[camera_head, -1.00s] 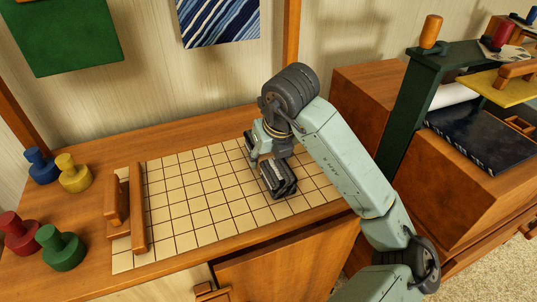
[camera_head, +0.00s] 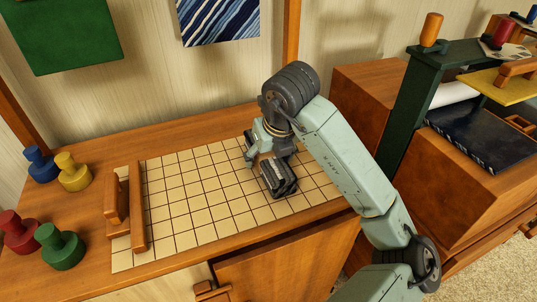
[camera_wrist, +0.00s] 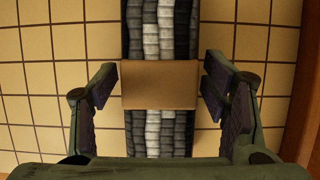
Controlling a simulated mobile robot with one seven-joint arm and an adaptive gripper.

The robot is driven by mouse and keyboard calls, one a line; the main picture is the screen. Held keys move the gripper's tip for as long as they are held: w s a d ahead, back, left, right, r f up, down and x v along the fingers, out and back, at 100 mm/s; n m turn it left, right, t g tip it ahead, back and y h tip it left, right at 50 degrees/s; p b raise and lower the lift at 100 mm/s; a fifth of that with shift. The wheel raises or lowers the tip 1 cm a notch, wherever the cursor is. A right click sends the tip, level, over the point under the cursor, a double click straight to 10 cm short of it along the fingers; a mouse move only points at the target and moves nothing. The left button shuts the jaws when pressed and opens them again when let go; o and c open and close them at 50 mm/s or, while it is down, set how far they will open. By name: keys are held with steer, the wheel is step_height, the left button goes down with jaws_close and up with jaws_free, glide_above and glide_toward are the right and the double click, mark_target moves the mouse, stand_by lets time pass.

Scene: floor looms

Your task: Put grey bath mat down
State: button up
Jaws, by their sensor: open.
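The grey bath mat (camera_wrist: 152,43) shows in the wrist view as a strip of black, grey and white ribs with a plain tan band (camera_wrist: 160,85) across its middle. It runs up and down the picture. My gripper (camera_wrist: 160,92) is open, with one finger on each side of the mat and a visible gap at both sides. In the head view my gripper (camera_head: 263,163) is low over the right part of the gridded board (camera_head: 193,207). A dark block there could be a finger or the mat; I cannot tell which. Contact between mat and board is not clear.
A wooden handled bar (camera_head: 137,210) lies at the board's left end. Blue, yellow, red and green (camera_head: 61,248) pegs stand left of it. A wooden cabinet (camera_head: 395,115) with a dark green post (camera_head: 405,110) is at the right. The board's middle is clear.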

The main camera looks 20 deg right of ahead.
steer(key=v, duration=1.2)
steer(key=shift+b, duration=0.35)
